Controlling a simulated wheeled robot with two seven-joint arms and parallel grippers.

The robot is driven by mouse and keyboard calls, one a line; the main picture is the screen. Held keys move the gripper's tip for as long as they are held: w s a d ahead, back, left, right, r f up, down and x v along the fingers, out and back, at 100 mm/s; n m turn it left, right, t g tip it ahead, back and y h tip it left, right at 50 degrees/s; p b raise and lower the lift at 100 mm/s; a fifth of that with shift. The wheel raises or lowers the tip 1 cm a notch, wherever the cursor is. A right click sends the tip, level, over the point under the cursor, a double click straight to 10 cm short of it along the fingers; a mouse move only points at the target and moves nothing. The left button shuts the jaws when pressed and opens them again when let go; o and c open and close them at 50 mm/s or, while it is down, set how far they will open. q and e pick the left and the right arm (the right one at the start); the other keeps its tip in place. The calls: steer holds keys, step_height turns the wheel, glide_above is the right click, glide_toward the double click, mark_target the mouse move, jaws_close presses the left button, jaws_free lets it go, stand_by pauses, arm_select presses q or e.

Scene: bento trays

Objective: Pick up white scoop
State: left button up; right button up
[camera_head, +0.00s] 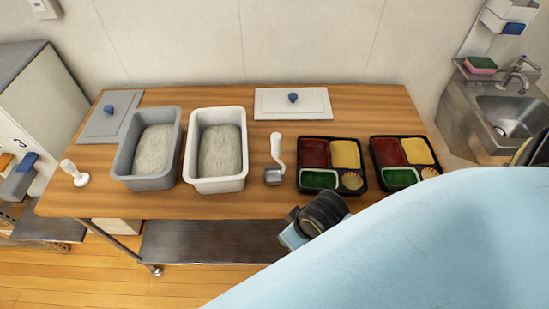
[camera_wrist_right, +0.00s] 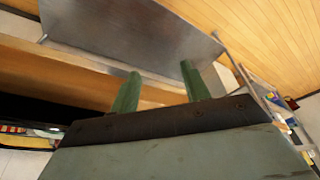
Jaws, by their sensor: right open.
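The white scoop (camera_head: 276,150) has a white handle pointing to the back and a grey metal bowl at its front end. It lies on the wooden table between the white tub and the left bento tray in the head view. My right gripper (camera_wrist_right: 160,85) shows two green fingers, spread apart with nothing between them. In the head view my right wrist is near the table's front edge, in front and to the right of the scoop, and its fingers are hidden. The scoop is not visible in the right wrist view. My left gripper is in neither view.
A grey tub (camera_head: 122,170) and a white tub (camera_head: 190,160), both holding rice-like contents, stand left of the scoop. Two black bento trays (camera_head: 356,188) (camera_head: 377,158) are to its right. A white lid (camera_head: 267,104) lies behind.

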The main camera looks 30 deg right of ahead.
step_height(320, 180, up, 9)
steer(key=w+a+y+p, duration=0.1)
steer(key=w+a, duration=0.2)
step_height(320, 180, up, 17)
steer(key=n+g+h+p, duration=0.1)
steer(key=g+h, duration=0.1)
steer(key=g, duration=0.1)
glide_above(276, 147)
steer(key=shift+w, duration=0.3)
steer(key=shift+d, duration=0.25)
step_height(276, 147, down, 7)
steer(key=shift+w+d+f+b, duration=0.1)
steer(key=shift+w+f+b, duration=0.1)
steer(key=shift+f, duration=1.3)
steer(key=shift+w+f+b, duration=0.1)
steer(key=shift+f+b, duration=0.05)
steer(key=shift+f, duration=1.35)
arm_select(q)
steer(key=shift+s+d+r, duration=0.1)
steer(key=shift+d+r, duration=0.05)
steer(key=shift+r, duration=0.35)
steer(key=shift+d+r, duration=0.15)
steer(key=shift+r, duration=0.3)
arm_select(e)
steer(key=shift+c, duration=0.3)
